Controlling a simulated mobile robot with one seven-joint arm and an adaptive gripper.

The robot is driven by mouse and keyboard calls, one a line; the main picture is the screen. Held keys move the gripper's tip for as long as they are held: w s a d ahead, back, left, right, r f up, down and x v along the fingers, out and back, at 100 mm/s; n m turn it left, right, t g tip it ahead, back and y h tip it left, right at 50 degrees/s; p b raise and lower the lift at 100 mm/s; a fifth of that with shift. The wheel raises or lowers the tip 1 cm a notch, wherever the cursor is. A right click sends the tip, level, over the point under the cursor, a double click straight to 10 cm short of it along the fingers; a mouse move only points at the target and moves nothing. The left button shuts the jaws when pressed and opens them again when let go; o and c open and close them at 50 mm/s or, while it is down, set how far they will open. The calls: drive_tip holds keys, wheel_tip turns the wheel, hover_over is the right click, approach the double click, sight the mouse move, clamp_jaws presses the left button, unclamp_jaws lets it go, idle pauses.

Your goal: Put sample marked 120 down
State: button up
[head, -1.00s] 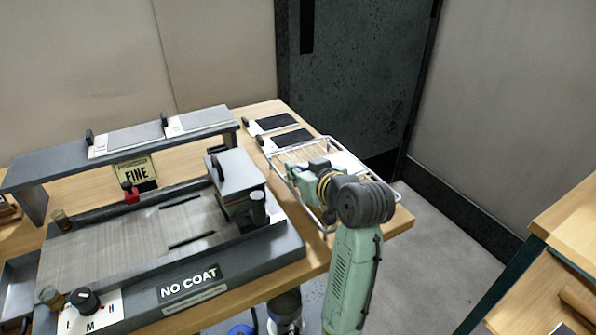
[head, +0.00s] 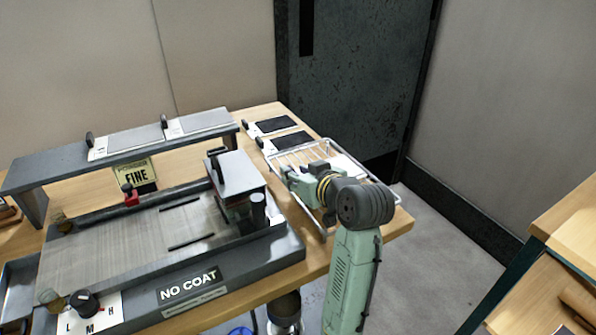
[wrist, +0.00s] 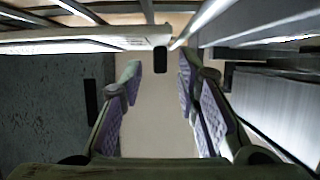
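My gripper (wrist: 160,75) is open, with a clear gap between its two purple-padded fingers in the wrist view. A pale, flat sample card (wrist: 90,40) spans the upper left of that view, and its short dark handle (wrist: 160,59) shows in the gap with space on both sides. No number can be read on it. In the head view, my gripper (head: 300,180) is low over the white wire rack (head: 376,184) at the table's right end. A pale card (head: 348,167) shows on the rack, partly hidden by my arm.
Two dark-faced cards (head: 272,124) with handles lie behind the rack. A coating machine marked NO COAT (head: 190,285) stands left of it, with a raised grey shelf (head: 60,160) bearing two labelled pieces behind. A wooden bench (head: 570,230) is at far right; floor lies between.

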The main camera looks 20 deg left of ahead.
drive_tip(key=v, duration=1.2)
drive_tip(key=shift+r+b, duration=0.15)
drive_tip(key=shift+b, duration=0.25)
